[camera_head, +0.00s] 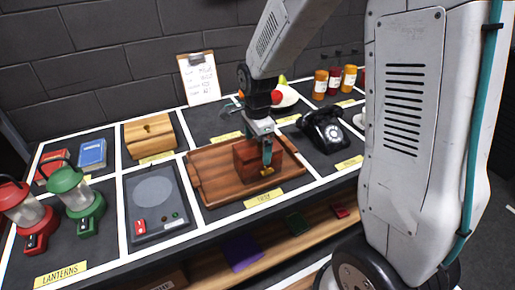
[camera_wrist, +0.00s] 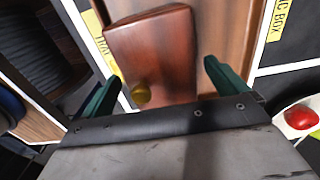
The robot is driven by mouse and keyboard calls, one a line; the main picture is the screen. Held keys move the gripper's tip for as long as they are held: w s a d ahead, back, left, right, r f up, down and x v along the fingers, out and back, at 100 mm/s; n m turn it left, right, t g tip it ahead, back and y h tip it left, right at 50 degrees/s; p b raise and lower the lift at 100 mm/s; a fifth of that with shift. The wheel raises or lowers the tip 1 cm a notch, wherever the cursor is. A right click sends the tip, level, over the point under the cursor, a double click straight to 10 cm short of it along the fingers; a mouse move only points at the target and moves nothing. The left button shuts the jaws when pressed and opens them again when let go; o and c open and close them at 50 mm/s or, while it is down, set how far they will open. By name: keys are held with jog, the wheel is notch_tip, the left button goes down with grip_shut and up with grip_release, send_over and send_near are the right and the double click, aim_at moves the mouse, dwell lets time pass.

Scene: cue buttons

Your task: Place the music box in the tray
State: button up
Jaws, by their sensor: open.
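The music box (camera_head: 248,160) is a reddish-brown wooden box with a small brass knob. It sits upright on the wooden tray (camera_head: 222,190), towards the tray's right half. In the wrist view the music box (camera_wrist: 155,50) shows close up, with its knob near my gripper. My gripper (camera_head: 266,150) is low over the box. In the wrist view my gripper (camera_wrist: 163,80) has its teal fingers apart, one on each side of the box. A gap shows between the right finger and the box. Part of the box is hidden behind my gripper in the head view.
A black telephone (camera_head: 325,130) stands right of the tray. A light wooden box (camera_head: 150,136) and a grey scale-like device (camera_head: 155,200) are at left, with lanterns (camera_head: 75,190) beyond. The cell behind the tray (camera_head: 212,120) looks mostly bare. Jars (camera_head: 334,82) stand at the back.

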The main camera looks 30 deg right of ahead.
notch_tip(320, 180, up, 10)
jog(key=s+r+n, duration=0.4)
jog(key=s+n, duration=0.5)
jog(key=s, duration=0.4)
jog(key=s+r+n+t, duration=0.1)
jog(key=s+r+n, duration=0.3)
jog(key=s+n, duration=0.5)
jog(key=s, duration=0.3)
jog(key=shift+s, duration=0.35)
jog(key=shift+d, duration=0.1)
